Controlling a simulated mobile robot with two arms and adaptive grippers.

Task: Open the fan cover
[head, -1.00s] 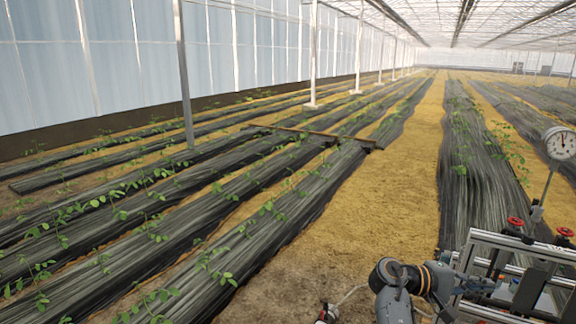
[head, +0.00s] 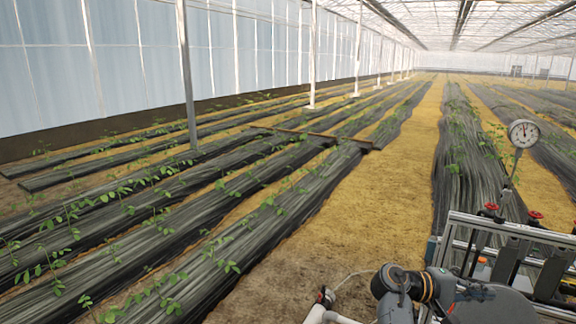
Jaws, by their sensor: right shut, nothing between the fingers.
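My right gripper (head: 474,293) is at the lower right of the head view, in front of the skid's metal frame (head: 475,222). It is shut and holds nothing. A dark grey rounded shape lies behind and beside it, and I cannot tell what it is. I cannot make out the fan cover in this view. Whether the gripper touches anything cannot be told. My left gripper is not in view.
A round dial gauge (head: 523,133) stands on a thin stem above the skid. Red valve handles (head: 535,216) sit along its top. A small red and black fitting (head: 325,297) is at the bottom. Bare sandy ground (head: 385,200) lies between black-covered plant rows (head: 290,205).

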